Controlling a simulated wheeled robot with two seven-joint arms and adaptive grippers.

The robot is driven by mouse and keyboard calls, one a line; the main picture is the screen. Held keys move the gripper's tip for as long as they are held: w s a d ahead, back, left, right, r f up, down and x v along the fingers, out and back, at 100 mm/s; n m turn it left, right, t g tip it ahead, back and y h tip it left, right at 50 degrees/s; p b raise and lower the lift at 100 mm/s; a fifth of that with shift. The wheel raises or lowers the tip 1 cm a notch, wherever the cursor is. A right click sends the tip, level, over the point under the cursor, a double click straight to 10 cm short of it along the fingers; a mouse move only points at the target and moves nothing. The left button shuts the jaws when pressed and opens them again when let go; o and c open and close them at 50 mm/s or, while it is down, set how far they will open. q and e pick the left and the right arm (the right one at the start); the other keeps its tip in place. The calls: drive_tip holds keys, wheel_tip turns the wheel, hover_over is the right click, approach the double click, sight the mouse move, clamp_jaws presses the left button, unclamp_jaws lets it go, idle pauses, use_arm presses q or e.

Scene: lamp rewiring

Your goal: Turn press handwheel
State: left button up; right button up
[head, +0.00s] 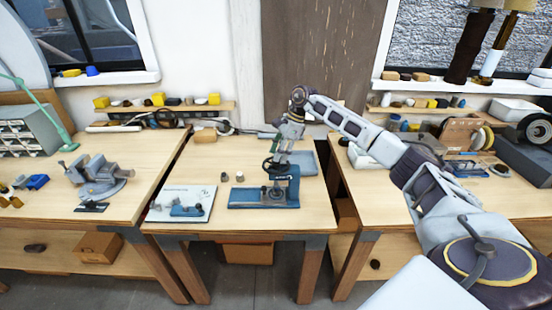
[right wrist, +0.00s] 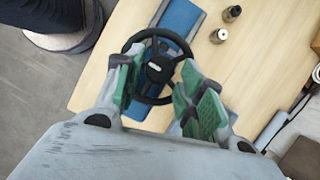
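The blue press (head: 290,188) stands on the middle table. Its black handwheel (head: 270,164) shows at the upper left of the press, partly behind my right gripper (head: 287,150). In the right wrist view the handwheel (right wrist: 158,99) has a round hub and lies between and beyond the fingers. There my right gripper (right wrist: 160,62) has its green-padded fingers wide apart, one at each side of the hub, overlapping the rim in the picture. I cannot tell if they touch the rim. My left gripper is in neither view.
A white sheet (head: 165,212) with small parts lies left of the press. A grey vise (head: 97,178) is on the left table. A blue-grey tray (head: 306,162) lies behind the press. The table's front strip is clear.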

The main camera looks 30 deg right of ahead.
drive_tip(key=shift+p+x, duration=0.3)
drive_tip(key=shift+x, duration=1.45)
drive_tip(key=c, duration=0.7)
drive_tip(key=shift+c, duration=0.2)
